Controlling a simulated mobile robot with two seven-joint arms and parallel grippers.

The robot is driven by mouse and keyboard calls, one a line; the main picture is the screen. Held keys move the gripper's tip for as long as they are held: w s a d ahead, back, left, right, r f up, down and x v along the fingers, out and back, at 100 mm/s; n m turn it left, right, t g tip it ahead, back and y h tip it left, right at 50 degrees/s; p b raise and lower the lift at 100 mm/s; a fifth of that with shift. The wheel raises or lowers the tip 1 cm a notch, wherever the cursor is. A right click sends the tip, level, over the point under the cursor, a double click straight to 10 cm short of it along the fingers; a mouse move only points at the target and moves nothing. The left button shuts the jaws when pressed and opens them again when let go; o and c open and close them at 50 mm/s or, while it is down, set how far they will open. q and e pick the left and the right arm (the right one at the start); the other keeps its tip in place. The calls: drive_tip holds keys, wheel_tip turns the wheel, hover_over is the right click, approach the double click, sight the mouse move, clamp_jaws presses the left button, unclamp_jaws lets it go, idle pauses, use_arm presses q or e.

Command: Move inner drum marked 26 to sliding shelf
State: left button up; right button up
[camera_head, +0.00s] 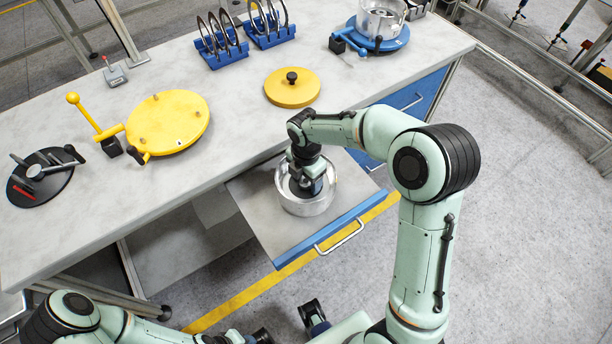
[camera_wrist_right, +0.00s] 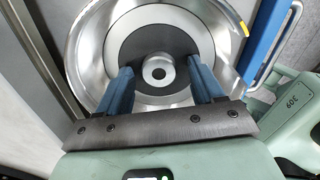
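A silver drum (camera_head: 304,207) stands upright on the pulled-out sliding shelf (camera_head: 262,222), below the worktop's front edge. No number is readable on it. My right gripper (camera_head: 311,187) reaches down into the drum's open top. In the right wrist view the drum (camera_wrist_right: 82,48) shows its shiny wall, dark inner disc and central hub (camera_wrist_right: 158,70). The blue fingers of my right gripper (camera_wrist_right: 162,86) are spread apart, with the hub between and beyond them and a gap on each side. Part of my left arm's end shows at the bottom edge in the head view; its fingers are not clear.
The worktop (camera_head: 235,115) holds a yellow plate (camera_head: 168,118), a yellow disc (camera_head: 292,90), blue racks with rings (camera_head: 222,52) and a black tool tray (camera_head: 38,180). Another silver drum (camera_head: 381,18) stands on a blue base at the back right. The floor right of the table is clear.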

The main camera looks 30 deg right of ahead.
sight(306, 181)
wheel_tip(306, 181, up, 12)
drive_tip(key=p, duration=0.1)
drive_tip(key=shift+r+p, duration=0.15)
drive_tip(key=shift+p, duration=0.15)
idle(0.7)
